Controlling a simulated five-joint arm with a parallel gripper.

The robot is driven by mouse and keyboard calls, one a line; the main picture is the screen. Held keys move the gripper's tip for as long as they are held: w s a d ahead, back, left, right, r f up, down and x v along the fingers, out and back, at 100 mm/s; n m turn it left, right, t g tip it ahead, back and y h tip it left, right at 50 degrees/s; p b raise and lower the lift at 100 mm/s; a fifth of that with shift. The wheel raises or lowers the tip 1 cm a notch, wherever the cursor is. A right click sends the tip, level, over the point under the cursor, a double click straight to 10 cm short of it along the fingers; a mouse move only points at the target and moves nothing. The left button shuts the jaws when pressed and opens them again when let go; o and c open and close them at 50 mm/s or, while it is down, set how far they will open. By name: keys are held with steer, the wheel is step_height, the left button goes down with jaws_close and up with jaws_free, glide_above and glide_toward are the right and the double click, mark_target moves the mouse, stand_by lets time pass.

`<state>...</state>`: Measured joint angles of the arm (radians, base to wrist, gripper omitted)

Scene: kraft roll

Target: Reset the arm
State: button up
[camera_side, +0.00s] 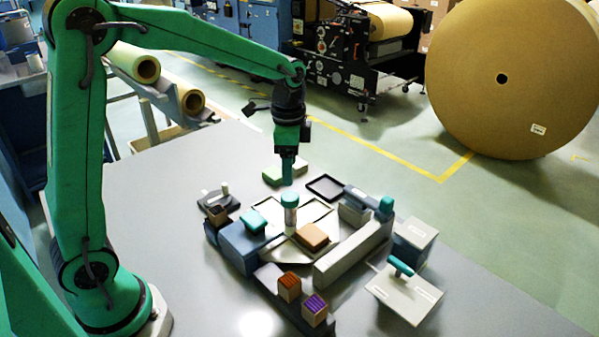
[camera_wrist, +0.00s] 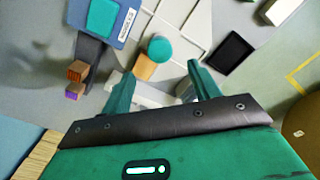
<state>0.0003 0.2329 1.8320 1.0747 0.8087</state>
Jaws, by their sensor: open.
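My gripper (camera_side: 287,178) hangs from the green arm, pointing down over the group of items on the grey table. In the wrist view its two green fingers (camera_wrist: 160,88) are spread apart with nothing held between them. A small post with a teal round cap (camera_side: 290,200) stands just below the fingertips in the side view. The teal cap also shows in the wrist view (camera_wrist: 160,49), beyond the fingers. I cannot tell the exact gap between fingertips and cap.
A tan block (camera_side: 312,236) lies beside the post. Two striped cubes, orange (camera_side: 289,286) and purple (camera_side: 315,309), sit at the front. A blue box with a teal top (camera_side: 253,221) stands left, a long pale block (camera_side: 347,256) right. The table's front right (camera_side: 480,310) is clear.

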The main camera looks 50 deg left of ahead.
steer(key=shift+r, duration=0.15)
steer(key=shift+s+r, duration=0.35)
steer(key=s+r+n+t, duration=0.2)
steer(key=s+r+n, duration=0.1)
steer(key=s, duration=0.6)
steer(key=s+r+n+t, duration=0.3)
steer(key=s+n, duration=0.3)
steer(key=s, duration=0.4)
steer(key=shift+t, duration=0.3)
